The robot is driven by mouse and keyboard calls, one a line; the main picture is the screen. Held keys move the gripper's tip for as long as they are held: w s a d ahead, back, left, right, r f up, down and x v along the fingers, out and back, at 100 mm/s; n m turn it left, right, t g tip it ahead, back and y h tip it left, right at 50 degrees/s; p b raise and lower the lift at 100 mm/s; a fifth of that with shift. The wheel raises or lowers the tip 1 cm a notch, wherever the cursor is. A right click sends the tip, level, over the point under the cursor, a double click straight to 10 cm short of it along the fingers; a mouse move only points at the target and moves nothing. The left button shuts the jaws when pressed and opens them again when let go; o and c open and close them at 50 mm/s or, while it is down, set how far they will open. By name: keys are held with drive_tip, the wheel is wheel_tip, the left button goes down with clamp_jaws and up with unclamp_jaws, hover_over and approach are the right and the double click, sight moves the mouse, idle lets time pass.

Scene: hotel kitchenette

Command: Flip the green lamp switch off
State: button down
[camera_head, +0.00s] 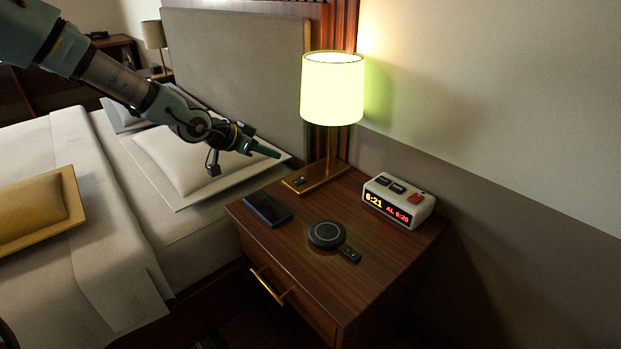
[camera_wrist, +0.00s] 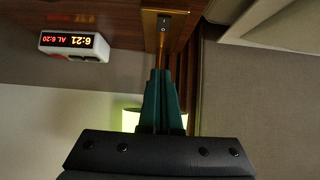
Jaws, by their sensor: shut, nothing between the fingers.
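The lamp (camera_head: 332,90) stands at the back of the nightstand, with a glowing yellow-green shade on a brass post and a flat brass base (camera_head: 318,178). A small dark switch (camera_head: 299,181) sits on the base's front left end. It also shows in the wrist view (camera_wrist: 164,23), just beyond my fingertips. My gripper (camera_head: 278,155) is shut and empty, with green fingers, above the pillow to the left of the lamp post and apart from the switch. In the wrist view the fingers (camera_wrist: 161,72) point toward the base, and part of the shade shows behind them.
The nightstand (camera_head: 375,270) also carries a dark phone (camera_head: 267,209), a round black charging pad (camera_head: 327,235) and a white alarm clock (camera_head: 398,200). A bed with a white pillow (camera_head: 190,165) lies to the left. The wall is close behind the lamp and clock.

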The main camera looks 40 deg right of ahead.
hover_over(298, 182)
drive_tip(key=a, duration=0.1)
wheel_tip(298, 182, down, 6)
drive_tip(key=shift+w+a+r+b, duration=0.1)
drive_tip(key=shift+a+b, duration=0.05)
drive_tip(key=shift+b, duration=0.3)
drive_tip(key=f, duration=0.1)
drive_tip(key=d+f, duration=0.1)
drive_tip(key=f, duration=0.1)
drive_tip(key=shift+f, duration=0.7)
drive_tip(key=shift+d+f, duration=0.15)
drive_tip(key=shift+f, duration=0.1)
drive_tip(key=shift+d, duration=0.15)
drive_tip(key=shift+d+r, duration=0.25)
drive_tip(key=shift+d, duration=0.4)
